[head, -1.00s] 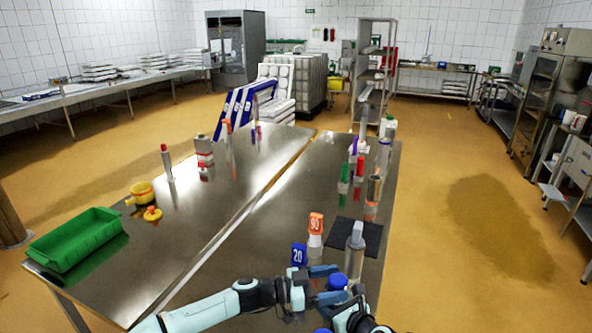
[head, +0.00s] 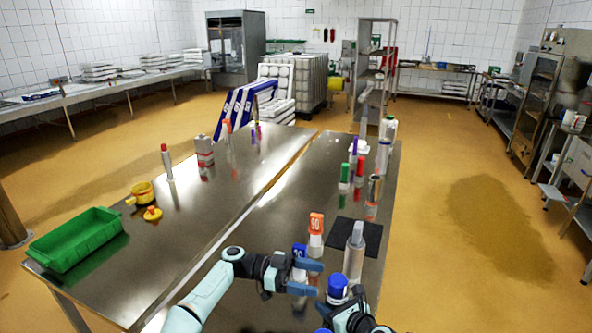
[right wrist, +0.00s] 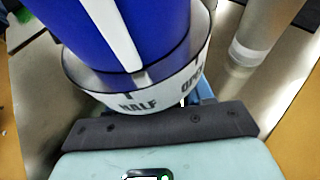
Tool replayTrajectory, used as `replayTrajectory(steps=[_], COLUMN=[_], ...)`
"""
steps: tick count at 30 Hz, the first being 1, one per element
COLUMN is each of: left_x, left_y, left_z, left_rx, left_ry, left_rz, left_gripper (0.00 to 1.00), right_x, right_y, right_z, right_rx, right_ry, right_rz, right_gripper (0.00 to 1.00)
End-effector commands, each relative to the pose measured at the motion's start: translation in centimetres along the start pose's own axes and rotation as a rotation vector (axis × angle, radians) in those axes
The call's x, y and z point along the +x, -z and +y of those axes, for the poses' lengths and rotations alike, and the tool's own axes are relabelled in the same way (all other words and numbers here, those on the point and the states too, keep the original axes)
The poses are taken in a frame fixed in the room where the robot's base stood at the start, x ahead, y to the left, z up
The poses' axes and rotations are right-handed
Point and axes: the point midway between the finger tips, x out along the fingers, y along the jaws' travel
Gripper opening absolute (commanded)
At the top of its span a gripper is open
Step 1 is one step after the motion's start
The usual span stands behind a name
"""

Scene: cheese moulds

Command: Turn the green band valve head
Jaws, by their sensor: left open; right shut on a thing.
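A valve head with a blue knob (head: 338,285) sits just above my right gripper (head: 338,302) near the front edge of the right table. In the right wrist view the blue knob (right wrist: 95,35) has a white stripe and stands in a pale ring (right wrist: 150,98) marked HALF and OPEN. No green band shows on it. My right gripper is shut on this valve head; its fingers are mostly hidden. My left gripper (head: 318,279) is open and empty, just left of the blue knob and apart from it.
A blue-topped piece (head: 299,250) is partly hidden behind my left gripper, with an orange 90 piece (head: 316,224) behind it. A grey metal cylinder (head: 354,258) stands close right, by a black mat (head: 372,236). A green-topped piece (head: 344,172) stands farther back.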

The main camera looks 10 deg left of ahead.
Motion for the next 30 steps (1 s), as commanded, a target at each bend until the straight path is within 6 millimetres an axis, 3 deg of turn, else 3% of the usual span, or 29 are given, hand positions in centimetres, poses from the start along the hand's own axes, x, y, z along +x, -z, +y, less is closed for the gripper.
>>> replayTrajectory(steps=[4,13,30], left_x=[-3.1,-6.3,-4.4], left_y=[-0.1,-0.1,8.5], left_z=[-0.1,0.1,-7.2], left_rx=[0.001,0.0,-0.097], left_ry=[0.006,0.006,0.322], left_rz=[0.0,-0.001,0.236], left_gripper=[0.74,0.74,0.74], right_x=[0.0,0.0,0.0], right_y=[-0.2,-0.2,-0.1], right_z=[0.0,0.0,0.0], right_rx=[-0.001,-0.001,-0.001], right_ry=[0.001,0.001,0.001], right_rz=[-0.003,-0.003,-0.003], right_gripper=[0.04,0.04,0.04])
